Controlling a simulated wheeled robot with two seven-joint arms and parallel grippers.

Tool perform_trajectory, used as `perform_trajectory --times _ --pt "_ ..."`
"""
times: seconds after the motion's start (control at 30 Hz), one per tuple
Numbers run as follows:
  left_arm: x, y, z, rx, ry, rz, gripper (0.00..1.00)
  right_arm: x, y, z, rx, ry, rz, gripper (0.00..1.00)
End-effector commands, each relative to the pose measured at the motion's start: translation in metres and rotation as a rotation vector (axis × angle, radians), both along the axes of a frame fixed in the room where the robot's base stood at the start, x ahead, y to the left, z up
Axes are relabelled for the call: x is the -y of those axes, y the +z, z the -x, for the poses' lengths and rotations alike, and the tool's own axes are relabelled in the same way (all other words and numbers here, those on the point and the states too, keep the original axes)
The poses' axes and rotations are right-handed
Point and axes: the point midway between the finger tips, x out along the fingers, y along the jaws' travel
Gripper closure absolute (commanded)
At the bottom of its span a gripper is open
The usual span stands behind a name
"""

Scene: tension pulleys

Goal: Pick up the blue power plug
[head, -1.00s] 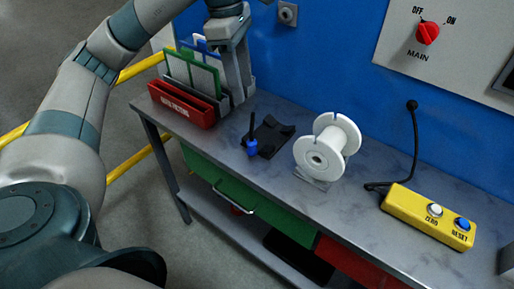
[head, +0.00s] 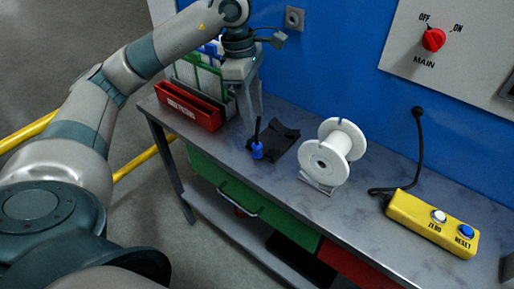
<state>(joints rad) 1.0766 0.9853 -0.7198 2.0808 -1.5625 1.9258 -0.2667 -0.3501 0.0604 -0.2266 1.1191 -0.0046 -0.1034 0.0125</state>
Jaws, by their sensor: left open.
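The blue power plug (head: 257,151) stands on the grey workbench (head: 374,219), at the front left edge of a black holder (head: 284,137). A thin black stem rises from its top. My left gripper (head: 250,112) comes in from the left and hangs just behind and above the plug, fingers pointing down. It is open, with nothing seen between the fingers, and it looks apart from the plug. My right gripper is not in view.
A white spool (head: 333,154) stands right of the holder. A red bin (head: 186,107) with upright panels is at the left. A yellow button box (head: 432,224) with a black cable is at the right. A blue wall (head: 340,60) closes the back.

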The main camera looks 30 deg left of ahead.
Motion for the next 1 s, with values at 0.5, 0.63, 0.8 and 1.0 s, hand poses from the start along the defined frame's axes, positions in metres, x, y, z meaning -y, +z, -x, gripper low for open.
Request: perform_trajectory --times 0.5,0.63,0.8,1.0 --pt "0.008 -0.053 -0.002 0.001 0.000 0.001 0.57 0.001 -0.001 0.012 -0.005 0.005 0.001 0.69" --pt "0.008 -0.053 -0.002 0.001 0.000 0.001 0.57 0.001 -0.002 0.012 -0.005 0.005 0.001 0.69" --pt "0.008 -0.054 -0.002 0.001 0.000 0.001 0.57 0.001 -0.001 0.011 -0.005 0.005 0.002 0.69" --pt "0.009 -0.063 0.001 -0.002 0.000 0.000 0.57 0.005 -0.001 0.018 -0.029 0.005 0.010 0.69"
